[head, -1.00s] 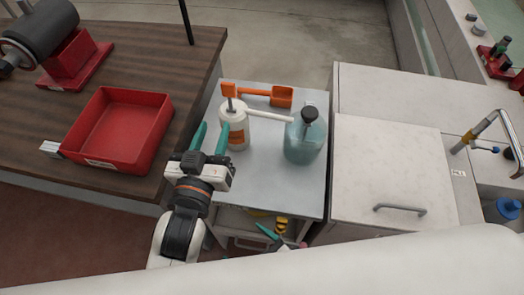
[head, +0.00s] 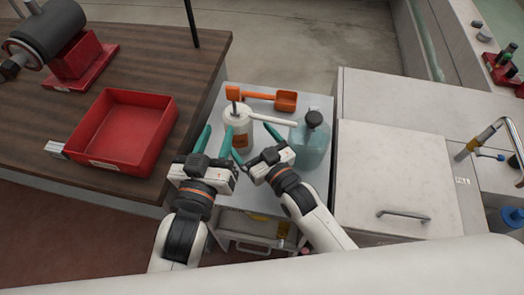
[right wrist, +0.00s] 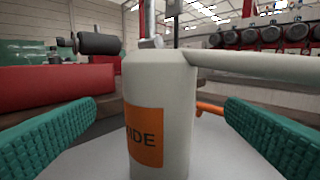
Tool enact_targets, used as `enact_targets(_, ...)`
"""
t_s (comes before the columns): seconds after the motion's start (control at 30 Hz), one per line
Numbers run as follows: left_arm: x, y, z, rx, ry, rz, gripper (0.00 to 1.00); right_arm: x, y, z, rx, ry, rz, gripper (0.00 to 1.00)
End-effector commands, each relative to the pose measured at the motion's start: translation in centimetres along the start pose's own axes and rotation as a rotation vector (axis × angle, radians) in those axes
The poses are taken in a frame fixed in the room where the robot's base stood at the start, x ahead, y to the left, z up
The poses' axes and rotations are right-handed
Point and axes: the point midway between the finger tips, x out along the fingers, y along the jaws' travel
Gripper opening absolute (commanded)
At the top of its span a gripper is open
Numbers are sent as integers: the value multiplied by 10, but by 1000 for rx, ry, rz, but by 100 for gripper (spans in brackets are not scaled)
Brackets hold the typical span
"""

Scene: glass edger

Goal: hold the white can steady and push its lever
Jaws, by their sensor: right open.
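The white can (head: 241,138) with an orange label stands upright on the grey cart top; it also shows in the right wrist view (right wrist: 160,80). A long white spout (head: 272,118) points right from its top. An orange square piece (head: 232,93) sits above it, probably the lever. My right gripper (head: 252,138) is open at the can's near right side. In the right wrist view the can appears between its fingers, with gaps on both sides. My left gripper (head: 215,136) is open at the can's left, its right finger close to the can; contact is unclear.
A teal translucent jug (head: 312,145) with a dark cap stands right of the can. An orange scoop (head: 285,100) lies behind. A red tray (head: 120,125) is on the wooden bench at left. A white cabinet (head: 385,170) borders the cart at right.

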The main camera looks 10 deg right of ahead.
Motion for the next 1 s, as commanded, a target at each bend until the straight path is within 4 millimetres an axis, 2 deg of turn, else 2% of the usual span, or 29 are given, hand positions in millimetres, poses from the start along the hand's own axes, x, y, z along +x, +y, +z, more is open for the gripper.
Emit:
enact_targets(0.1,0,0,0,0,0,0,36,24,0,0,0,-1,0,93)
enact_targets(0.3,0,0,0,0,0,0,36,51,0,0,0,0,0,93)
enact_targets(0.5,0,0,0,0,0,0,36,62,0,0,0,1,0,93)
enact_targets(0.77,0,0,0,0,0,0,36,62,0,0,0,1,0,93)
enact_targets(1.0,0,0,0,0,0,0,36,62,0,0,0,1,0,54)
